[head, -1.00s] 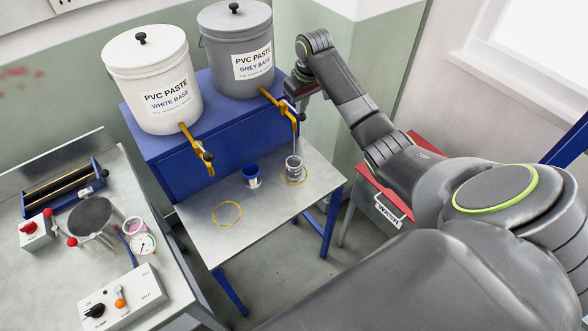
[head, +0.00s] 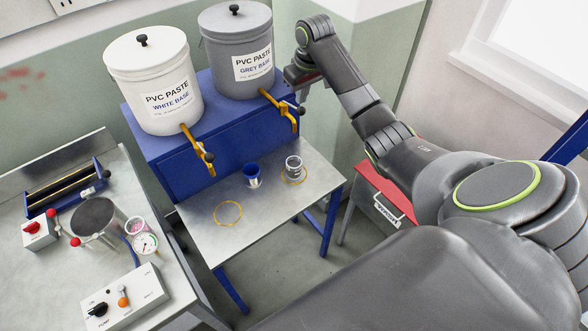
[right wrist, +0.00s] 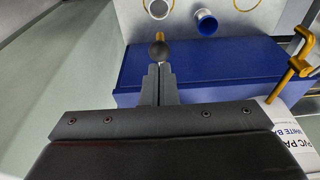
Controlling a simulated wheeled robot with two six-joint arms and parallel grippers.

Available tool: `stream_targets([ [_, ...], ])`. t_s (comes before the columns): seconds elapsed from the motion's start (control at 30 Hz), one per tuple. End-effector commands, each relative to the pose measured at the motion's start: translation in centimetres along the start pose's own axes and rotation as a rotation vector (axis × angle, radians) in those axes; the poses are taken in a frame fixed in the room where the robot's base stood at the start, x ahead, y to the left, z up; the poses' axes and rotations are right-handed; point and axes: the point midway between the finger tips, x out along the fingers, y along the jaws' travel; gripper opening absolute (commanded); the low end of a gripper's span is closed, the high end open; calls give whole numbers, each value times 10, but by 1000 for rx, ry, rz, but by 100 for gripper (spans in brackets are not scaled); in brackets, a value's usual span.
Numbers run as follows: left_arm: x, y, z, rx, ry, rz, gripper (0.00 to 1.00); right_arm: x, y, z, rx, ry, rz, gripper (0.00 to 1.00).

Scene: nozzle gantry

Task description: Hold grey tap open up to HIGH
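The grey tap (head: 283,108) is a yellow spout under the grey PVC paste bucket (head: 237,55), with a black-knobbed lever (head: 300,109). No stream shows below it now. A small metal cup (head: 293,165) stands upright beneath it, within a yellow ring; its fill level is too small to read. My right gripper (head: 303,82) is above and behind the knob, seemingly apart from it. In the right wrist view its fingers (right wrist: 159,82) are together, with the black knob (right wrist: 158,50) just past their tips. My left gripper is not in view.
A blue cup (head: 252,176) stands left of the metal cup. The white bucket (head: 150,85) has its own yellow tap (head: 198,150). An empty yellow ring (head: 228,214) marks the metal shelf (head: 265,222). A bench with pump controls (head: 123,297) stands left.

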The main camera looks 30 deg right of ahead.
Motion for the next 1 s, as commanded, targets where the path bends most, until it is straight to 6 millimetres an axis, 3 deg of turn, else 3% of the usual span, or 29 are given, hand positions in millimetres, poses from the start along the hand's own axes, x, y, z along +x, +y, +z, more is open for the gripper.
stream_targets([
  [0.5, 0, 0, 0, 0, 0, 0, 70, -46, 0, -10, -1, 2, 0, 0],
  [1.0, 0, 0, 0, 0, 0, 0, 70, -48, 0, -10, 0, 1, 0, 0],
])
